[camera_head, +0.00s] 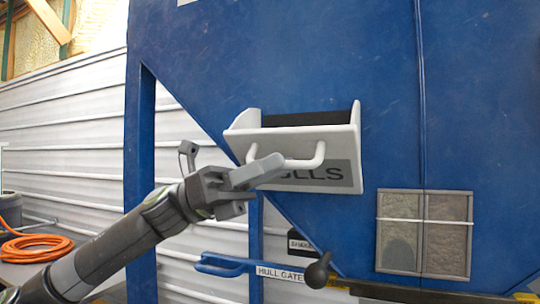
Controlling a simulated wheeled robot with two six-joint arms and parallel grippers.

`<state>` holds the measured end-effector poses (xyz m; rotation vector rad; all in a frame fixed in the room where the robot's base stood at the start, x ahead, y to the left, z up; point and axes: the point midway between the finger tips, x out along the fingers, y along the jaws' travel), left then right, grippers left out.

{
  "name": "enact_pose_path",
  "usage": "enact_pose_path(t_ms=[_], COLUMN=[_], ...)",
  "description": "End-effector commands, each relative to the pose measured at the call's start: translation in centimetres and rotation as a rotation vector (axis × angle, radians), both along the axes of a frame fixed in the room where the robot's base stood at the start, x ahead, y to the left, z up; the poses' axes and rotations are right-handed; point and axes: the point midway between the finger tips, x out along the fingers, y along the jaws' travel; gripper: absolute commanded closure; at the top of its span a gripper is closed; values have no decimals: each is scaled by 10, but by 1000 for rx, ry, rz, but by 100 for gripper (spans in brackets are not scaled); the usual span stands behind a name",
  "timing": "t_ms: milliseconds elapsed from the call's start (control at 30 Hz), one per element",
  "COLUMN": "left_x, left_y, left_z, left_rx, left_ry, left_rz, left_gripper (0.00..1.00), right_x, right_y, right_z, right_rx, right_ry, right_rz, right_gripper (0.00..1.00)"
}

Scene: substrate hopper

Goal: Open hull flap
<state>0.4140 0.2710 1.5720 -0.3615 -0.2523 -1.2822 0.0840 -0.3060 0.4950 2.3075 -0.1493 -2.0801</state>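The white hull flap (340,145) on the blue hopper is tilted outward at its top, with side walls showing and a dark opening behind its upper edge. Its front has a grey label ending in "LLS", partly hidden by my gripper, and a white U-shaped handle (319,154). My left gripper (268,171) reaches in from the lower left. Its fingers overlap the left part of the handle and hide it. The fingers show nearly edge-on, so I cannot tell whether they are closed around the bar. My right gripper is not in view.
The blue hopper (300,60) fills the middle and right. Below the flap are a blue lever labelled "HULL GATE" (280,272) with a black knob (318,270), and a mesh window (424,232) to the right. An orange hose (35,247) lies at the far left.

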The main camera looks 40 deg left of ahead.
Motion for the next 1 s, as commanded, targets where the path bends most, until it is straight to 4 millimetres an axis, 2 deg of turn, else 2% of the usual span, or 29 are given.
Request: enact_pose_path(t_ms=[300,500,567,833,1000], left_x=[0,0,0,0,3], left_y=[-1,-1,-1,0,1], left_z=[0,0,0,1,11], left_rx=[0,0,-1,-1,-3], left_ry=[1,1,1,0,0], left_rz=[0,0,0,1,-1], left_gripper=[69,95,100,100,100], right_x=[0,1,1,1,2], right_y=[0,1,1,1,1], right_z=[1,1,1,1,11], right_rx=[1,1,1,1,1], right_ry=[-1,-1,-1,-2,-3], right_rz=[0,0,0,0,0], right_gripper=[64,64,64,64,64])
